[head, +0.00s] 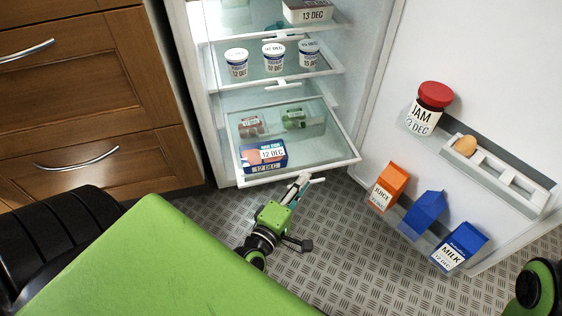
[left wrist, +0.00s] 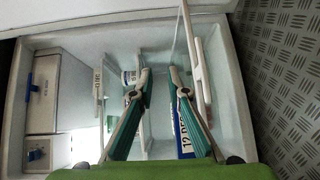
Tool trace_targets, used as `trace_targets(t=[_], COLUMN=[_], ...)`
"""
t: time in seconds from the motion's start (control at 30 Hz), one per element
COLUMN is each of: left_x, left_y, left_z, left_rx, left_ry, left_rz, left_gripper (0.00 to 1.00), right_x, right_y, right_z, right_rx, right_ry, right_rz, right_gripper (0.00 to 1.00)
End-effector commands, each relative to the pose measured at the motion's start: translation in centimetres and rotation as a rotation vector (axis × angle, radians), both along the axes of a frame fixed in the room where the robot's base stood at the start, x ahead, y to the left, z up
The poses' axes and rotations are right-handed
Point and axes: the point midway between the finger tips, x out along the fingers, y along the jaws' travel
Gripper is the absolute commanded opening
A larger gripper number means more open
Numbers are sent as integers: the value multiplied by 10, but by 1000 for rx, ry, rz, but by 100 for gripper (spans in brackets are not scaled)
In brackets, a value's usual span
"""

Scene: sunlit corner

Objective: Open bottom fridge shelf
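The bottom fridge shelf (head: 325,163) is a clear glass tray with a white front rim, low in the open fridge. Small packs and a blue box (head: 262,155) lie on it. My left gripper (head: 302,183) is just in front of the rim, near a short light bar that looks like the shelf's handle. In the left wrist view my left gripper (left wrist: 159,72) has its two fingers apart, with nothing clearly between them. The white shelf rim (left wrist: 197,70) is right of the fingers there. Whether a finger touches the handle is unclear. My right gripper is out of view.
The fridge door (head: 520,90) stands open at right, holding a jam jar (head: 430,110), an egg (head: 465,146), and juice (head: 388,187) and milk (head: 459,247) cartons. Wooden drawers (head: 75,160) stand at left. The metal floor (head: 340,245) before the fridge is clear.

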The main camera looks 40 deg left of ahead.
Motion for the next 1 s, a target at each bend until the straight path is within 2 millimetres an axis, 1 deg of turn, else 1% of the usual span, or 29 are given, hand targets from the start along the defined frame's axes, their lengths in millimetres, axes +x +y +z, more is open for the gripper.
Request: trace_targets(t=[0.1, 1.0], left_x=[-10, -73], left_y=[-1, -6], left_z=[-1, -2], left_rx=[0, 1], left_ry=[3, 5], left_rz=[-2, -3], left_gripper=[15, 15], right_x=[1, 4], right_y=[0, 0], right_z=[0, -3], right_rx=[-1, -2], right_ry=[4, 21], right_rz=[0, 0], right_gripper=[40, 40])
